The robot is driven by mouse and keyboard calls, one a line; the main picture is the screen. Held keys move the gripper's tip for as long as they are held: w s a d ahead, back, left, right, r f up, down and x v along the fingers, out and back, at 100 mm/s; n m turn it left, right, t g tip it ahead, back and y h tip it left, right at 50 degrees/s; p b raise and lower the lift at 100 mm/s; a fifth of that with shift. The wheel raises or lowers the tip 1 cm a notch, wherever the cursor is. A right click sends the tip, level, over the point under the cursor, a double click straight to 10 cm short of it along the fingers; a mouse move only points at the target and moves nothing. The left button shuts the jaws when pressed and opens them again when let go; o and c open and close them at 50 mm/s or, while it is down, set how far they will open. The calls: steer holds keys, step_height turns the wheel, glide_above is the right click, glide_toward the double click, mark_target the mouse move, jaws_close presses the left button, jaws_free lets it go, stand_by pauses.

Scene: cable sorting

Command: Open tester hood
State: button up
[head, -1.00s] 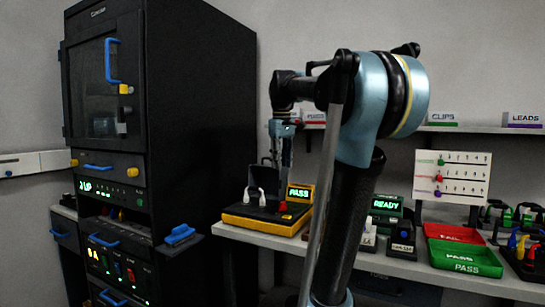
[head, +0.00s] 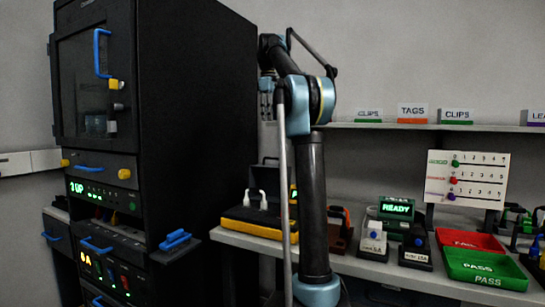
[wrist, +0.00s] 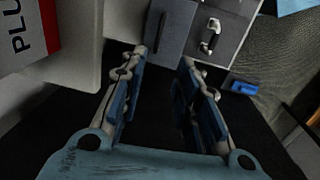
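The tester (head: 255,228) is a yellow and black box on the bench, partly hidden by my arm. Two white plugs stand on its top. A dark panel (head: 266,172), seemingly its hood, stands raised behind the plugs. My gripper (head: 267,104) is well above the tester, beside the tall black cabinet. In the wrist view my gripper (wrist: 164,56) has its fingers apart with nothing between them. I cannot make out the tester in the wrist view.
A READY unit (head: 397,209) and a green PASS tray (head: 482,268) sit right on the bench. A labelled shelf (head: 380,126) runs along the wall.

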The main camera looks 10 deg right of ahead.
steer(key=f, duration=0.5)
steer(key=d+f, duration=0.1)
steer(key=f, duration=0.5)
steer(key=w+f, duration=0.1)
steer(key=f, duration=0.5)
steer(key=shift+w+d, duration=0.1)
steer(key=shift+d, duration=0.15)
jaws_close()
